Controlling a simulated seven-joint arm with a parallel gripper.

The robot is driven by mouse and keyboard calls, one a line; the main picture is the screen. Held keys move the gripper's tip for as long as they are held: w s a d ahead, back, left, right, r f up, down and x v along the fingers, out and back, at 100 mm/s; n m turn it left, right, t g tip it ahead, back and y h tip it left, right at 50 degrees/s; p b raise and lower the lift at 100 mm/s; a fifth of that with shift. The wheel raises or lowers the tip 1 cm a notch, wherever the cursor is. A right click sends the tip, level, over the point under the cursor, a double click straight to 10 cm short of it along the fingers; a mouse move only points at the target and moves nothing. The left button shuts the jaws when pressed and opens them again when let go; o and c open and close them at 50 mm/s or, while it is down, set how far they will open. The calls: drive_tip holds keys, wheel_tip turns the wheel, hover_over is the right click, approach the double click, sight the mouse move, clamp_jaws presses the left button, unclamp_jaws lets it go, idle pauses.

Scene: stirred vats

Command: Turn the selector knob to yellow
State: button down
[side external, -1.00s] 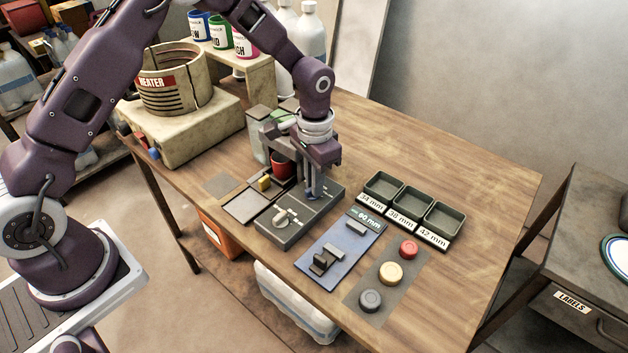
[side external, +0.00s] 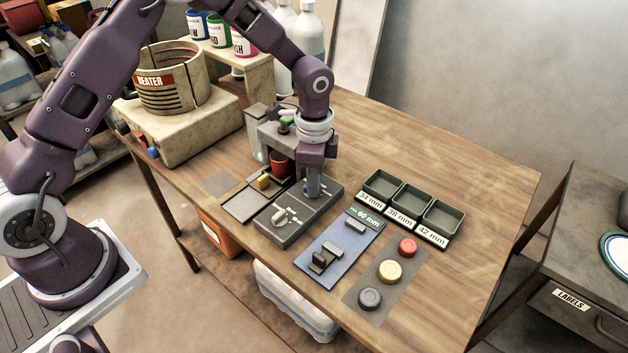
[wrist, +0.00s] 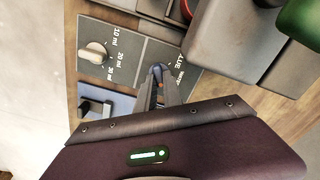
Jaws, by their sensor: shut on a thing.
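My gripper (side external: 312,192) is down at the far end of a grey control panel (side external: 311,214), shut on the selector knob. In the wrist view the gripper's fingers (wrist: 158,80) close around the dark bluish selector knob (wrist: 157,70), mostly hidden between them. Printed labels (wrist: 182,62) lie beside it on the panel, partly readable. I cannot tell which colour the knob points to. A second, cream knob (side external: 279,217) on the same panel has ml marks and is apart from the gripper; it also shows in the wrist view (wrist: 94,52).
A blue plate (side external: 333,251) with dark blocks lies right of the panel.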

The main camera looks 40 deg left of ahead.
drive_tip(key=shift+w+d+r+m, duration=0.1)
drive_tip(key=shift+m, duration=0.2)
drive_tip(key=c, duration=1.5)
unclamp_jaws()
wheel_tip(320, 180, up, 7)
drive_tip(key=shift+r, duration=0.1)
